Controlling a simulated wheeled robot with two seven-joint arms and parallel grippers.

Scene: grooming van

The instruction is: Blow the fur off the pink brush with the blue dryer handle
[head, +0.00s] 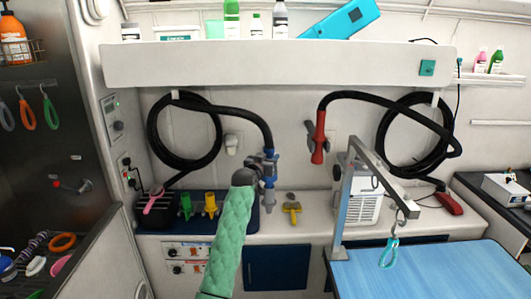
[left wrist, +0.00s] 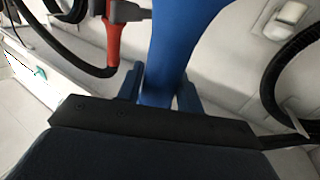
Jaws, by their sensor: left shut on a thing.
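The blue dryer handle (head: 269,183) hangs upright at the end of a black hose, above the counter. My left gripper (head: 258,166) is shut on it, and my green-sleeved arm hides part of the area below. In the left wrist view the blue handle (left wrist: 170,50) runs between the two fingers of my left gripper (left wrist: 160,90). The pink brush (head: 154,199) is at the left end of the counter, tilted against a dark holder, left of and lower than the handle. Fur on it is too small to make out. My right gripper is not in view.
Green (head: 185,205) and yellow (head: 210,204) nozzle-like pieces stand beside the brush on a dark blue mat. A yellow tool (head: 291,208) lies right of my arm. A red dryer handle (head: 319,138) hangs on the wall. A grey post and blue table (head: 430,272) stand at right.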

